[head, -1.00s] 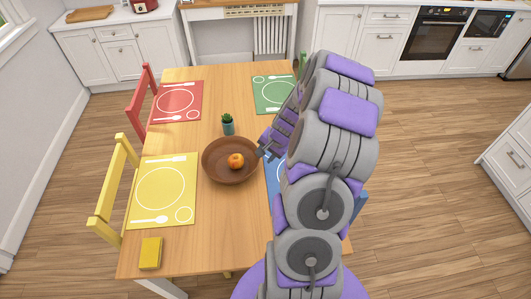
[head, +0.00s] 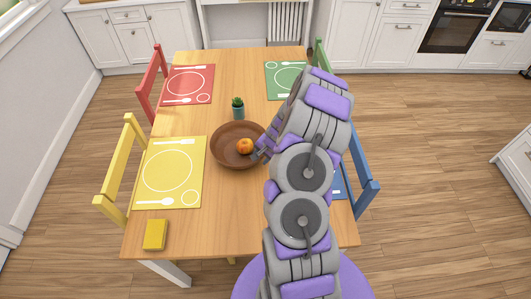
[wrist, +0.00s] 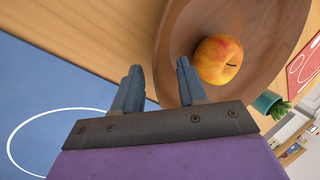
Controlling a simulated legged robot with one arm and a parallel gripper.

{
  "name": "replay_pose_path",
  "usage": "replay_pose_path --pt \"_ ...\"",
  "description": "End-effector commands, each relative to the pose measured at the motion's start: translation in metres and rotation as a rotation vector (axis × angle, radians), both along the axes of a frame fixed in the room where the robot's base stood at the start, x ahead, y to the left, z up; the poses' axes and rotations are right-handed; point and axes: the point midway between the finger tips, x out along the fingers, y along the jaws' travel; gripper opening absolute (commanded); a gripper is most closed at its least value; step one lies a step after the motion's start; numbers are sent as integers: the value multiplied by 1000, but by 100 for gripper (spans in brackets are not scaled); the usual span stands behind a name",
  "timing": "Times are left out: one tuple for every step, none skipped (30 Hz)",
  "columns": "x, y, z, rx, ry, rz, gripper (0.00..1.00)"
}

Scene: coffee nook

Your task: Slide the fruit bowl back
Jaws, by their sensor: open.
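The brown wooden fruit bowl (head: 222,158) sits near the middle of the table, with one orange-red fruit (head: 245,146) in it. In the wrist view the bowl (wrist: 172,50) fills the upper right, with the fruit (wrist: 218,60) inside. My gripper (head: 262,153) is at the bowl's right rim in the head view. In the wrist view my gripper (wrist: 158,75) is open, its two fingers apart, with the bowl's edge around the right finger. I cannot tell whether the fingers touch the bowl.
A small potted plant (head: 238,108) stands just behind the bowl. Yellow (head: 170,172), red (head: 188,84) and green (head: 285,80) placemats lie around it, and a blue one (wrist: 50,110) lies near my gripper. A yellow box (head: 155,234) is at the front left. The table's front middle is clear.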

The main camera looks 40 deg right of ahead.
Motion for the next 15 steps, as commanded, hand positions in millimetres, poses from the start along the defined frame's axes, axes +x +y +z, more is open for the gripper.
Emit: replay_pose_path --pt "2 1 -5 0 0 0 41" --pt "3 2 -7 0 0 0 41" --pt "4 2 -9 -1 0 0 41" --pt "4 2 -10 -1 0 -2 41" --pt "5 2 -11 -1 0 -2 41" --pt "5 2 -11 -2 -2 -1 41" --pt "5 2 -12 -2 -2 -1 41" --pt "5 2 -12 -2 -2 -1 41" --pt "5 1 -12 -2 -2 -1 41" --pt "5 1 -12 -2 -2 -1 41" --pt "5 1 -12 -1 -1 -1 41" --pt "5 1 -12 -1 -1 -1 41" --pt "5 1 -12 -1 -1 -1 41" --pt "5 1 -12 -1 -1 -1 41" --pt "5 1 -12 -1 -1 -1 41"
